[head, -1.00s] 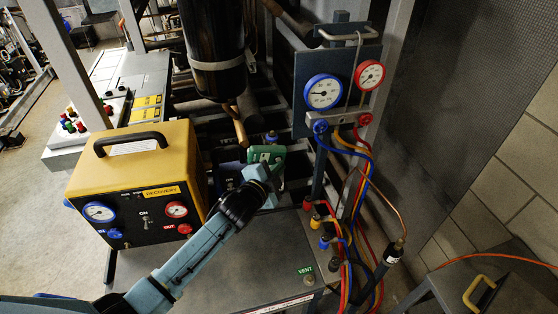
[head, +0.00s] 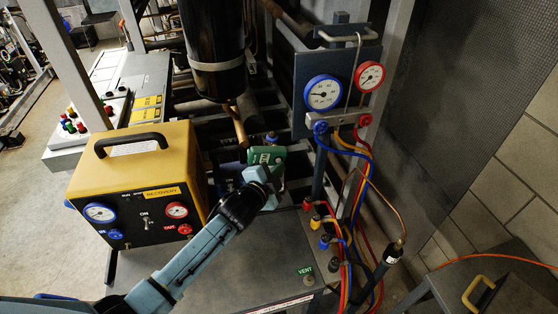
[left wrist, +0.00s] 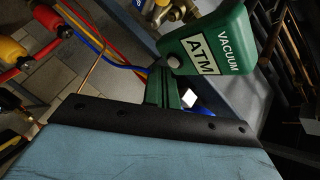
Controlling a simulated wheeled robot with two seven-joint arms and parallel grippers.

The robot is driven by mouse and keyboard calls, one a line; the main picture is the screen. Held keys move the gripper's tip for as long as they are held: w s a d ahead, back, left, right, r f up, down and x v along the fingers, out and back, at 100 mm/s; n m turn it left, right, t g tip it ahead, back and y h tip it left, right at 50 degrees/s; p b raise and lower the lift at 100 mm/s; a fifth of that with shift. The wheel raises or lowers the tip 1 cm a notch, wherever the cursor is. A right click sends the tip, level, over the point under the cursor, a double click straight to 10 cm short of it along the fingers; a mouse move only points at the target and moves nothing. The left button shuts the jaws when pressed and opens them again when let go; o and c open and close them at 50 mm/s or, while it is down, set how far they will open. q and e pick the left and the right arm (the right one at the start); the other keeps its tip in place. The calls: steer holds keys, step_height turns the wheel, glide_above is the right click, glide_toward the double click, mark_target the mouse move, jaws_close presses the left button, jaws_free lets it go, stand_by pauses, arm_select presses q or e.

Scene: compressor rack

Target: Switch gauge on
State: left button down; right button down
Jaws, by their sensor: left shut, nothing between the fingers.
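In the left wrist view the green gauge body (left wrist: 212,40) is close, with a label reading VACUUM and ATM. A small white square (left wrist: 189,100) shows just below it; I cannot tell if it is a switch. My left gripper (head: 263,180) is just in front of the gauge and partly hides its lower part. Its fingers (left wrist: 163,88) are shut and empty, close below the gauge; contact is unclear. My right gripper is not in view.
The yellow recovery machine (head: 133,165) stands to the left on the grey bench (head: 240,262). A manifold with a blue dial (head: 323,93) and a red dial (head: 369,76) is at the right. Coloured hoses (head: 362,185) hang below it. A black cylinder (head: 214,45) hangs above the gauge.

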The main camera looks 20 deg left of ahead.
arm_select(q)
steer(key=shift+s+d, duration=0.15)
steer(key=s+d, duration=0.1)
steer(key=s+d+p, duration=0.1)
steer(key=s, duration=0.1)
steer(key=s+d, duration=0.1)
steer(key=s, duration=0.1)
steer(key=shift+d, duration=0.15)
stand_by(0.4)
steer(key=shift+f, duration=0.15)
